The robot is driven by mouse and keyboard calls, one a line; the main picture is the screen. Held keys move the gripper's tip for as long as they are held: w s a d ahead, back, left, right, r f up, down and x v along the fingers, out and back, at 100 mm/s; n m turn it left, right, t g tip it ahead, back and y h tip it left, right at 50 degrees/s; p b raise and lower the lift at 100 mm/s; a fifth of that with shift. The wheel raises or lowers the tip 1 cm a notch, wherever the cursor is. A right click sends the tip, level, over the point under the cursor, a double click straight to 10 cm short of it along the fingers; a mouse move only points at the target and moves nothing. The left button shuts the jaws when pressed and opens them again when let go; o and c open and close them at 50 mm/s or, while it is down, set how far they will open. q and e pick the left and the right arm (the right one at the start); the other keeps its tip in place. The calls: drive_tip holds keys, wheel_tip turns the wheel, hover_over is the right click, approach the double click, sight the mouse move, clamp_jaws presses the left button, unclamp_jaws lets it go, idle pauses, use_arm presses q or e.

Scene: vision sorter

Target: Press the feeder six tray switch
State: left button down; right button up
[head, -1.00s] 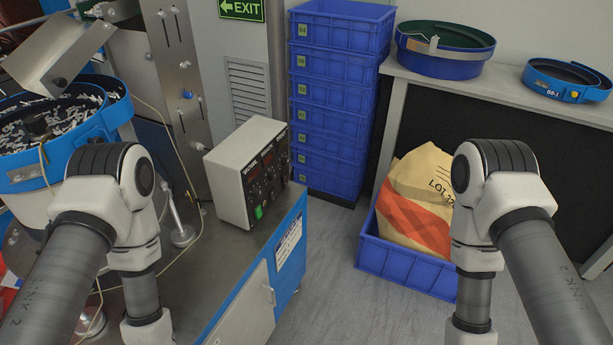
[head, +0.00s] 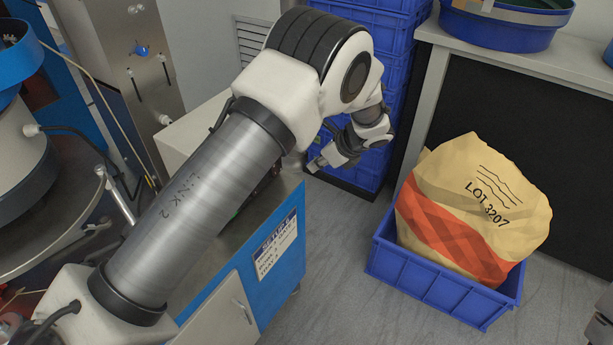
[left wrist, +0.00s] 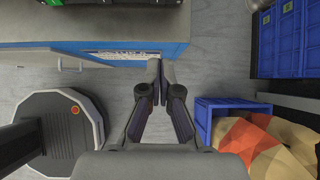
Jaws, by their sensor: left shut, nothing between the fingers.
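The control box (head: 188,136) stands on the feeder cabinet's top in the head view, mostly hidden behind my left arm. Its front panel, with switches and displays, is covered there. In the left wrist view a strip of the dark panel (left wrist: 100,4) shows at the top edge, too cut off to tell which switch is for feeder six. My left gripper (head: 316,164) is to the right of the box, beyond the cabinet's edge. It is shut and empty, and its fingertips (left wrist: 160,78) are together over the floor beside the cabinet.
The blue-sided cabinet (head: 252,312) is below the box. Stacked blue crates (head: 385,25) stand behind my left gripper. A blue bin (head: 435,290) with a tan sack (head: 470,190) sits on the floor at right. Grey floor (head: 335,270) between is clear.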

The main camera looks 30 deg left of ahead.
use_arm(q)
drive_tip(key=a+f, duration=0.2)
drive_tip(key=a, duration=0.1)
drive_tip(key=a+f+p, duration=0.1)
drive_tip(key=a+f, duration=0.4)
drive_tip(key=a, duration=0.2)
drive_tip(key=shift+f, duration=0.4)
drive_tip(key=shift+a, duration=0.25)
drive_tip(key=shift+w+f, duration=0.1)
